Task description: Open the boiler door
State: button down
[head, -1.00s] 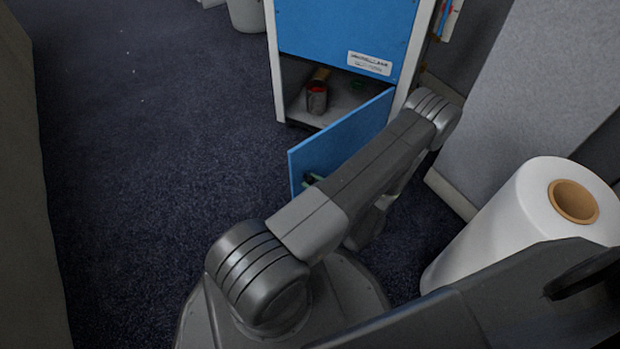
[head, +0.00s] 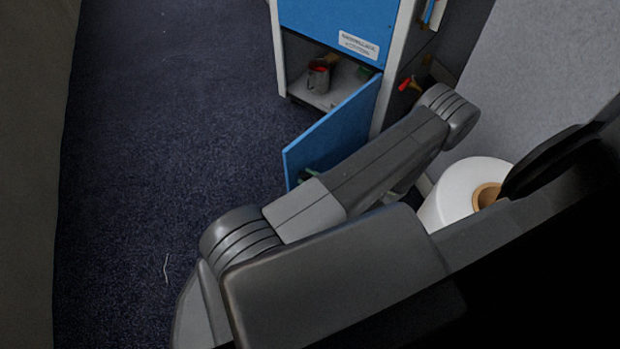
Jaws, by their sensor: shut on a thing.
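The boiler door is the small lower blue door (head: 335,128) of a blue and white cabinet (head: 338,28). It stands swung well open toward me, and the compartment (head: 318,98) behind it shows. My grey arm crosses in front of the door's lower right part. My gripper is hidden behind the arm, so its hold on the door does not show.
A metal cup (head: 319,76) with something red stands in the compartment. A white roll (head: 462,194) with a brown core stands to the right, close to my arm. A grey panel (head: 530,75) stands behind it.

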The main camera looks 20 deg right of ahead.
aim_at(297, 154)
jog(key=shift+f, duration=0.1)
jog(key=c, duration=1.1)
grip_release()
jog(key=shift+c, duration=0.2)
notch_tip(297, 154, up, 10)
jog(key=p, duration=0.4)
